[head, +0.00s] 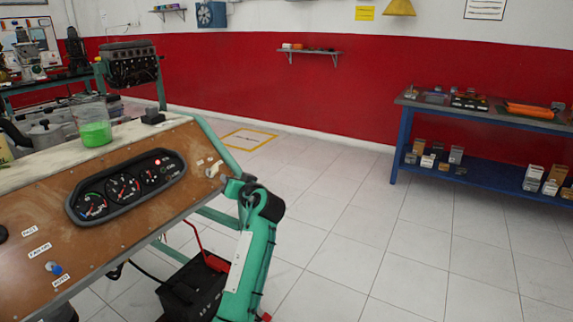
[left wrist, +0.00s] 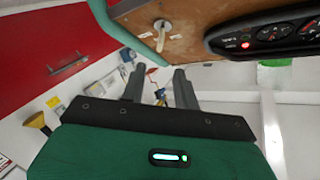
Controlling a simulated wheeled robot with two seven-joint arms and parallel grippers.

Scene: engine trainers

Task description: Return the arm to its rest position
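My left gripper (left wrist: 159,70) shows in the left wrist view with its two dark fingers apart and nothing between them. Beyond the fingers is the brown panel of the engine trainer, with a pale key-like switch (left wrist: 165,29). In the head view the panel (head: 140,225) stands at the left, with its gauge cluster (head: 125,186) and the pale switch (head: 212,169) near its right edge. My green left arm (head: 250,262) rises beside that edge. Its hand is close to the panel's corner, and its fingers cannot be made out there. My right gripper is in neither view.
A beaker of green liquid (head: 95,130) stands on the trainer's top. A black battery-like box (head: 192,290) sits on the floor below the panel. A blue shelf table (head: 480,176) with small boxes stands at the right. The tiled floor between is clear.

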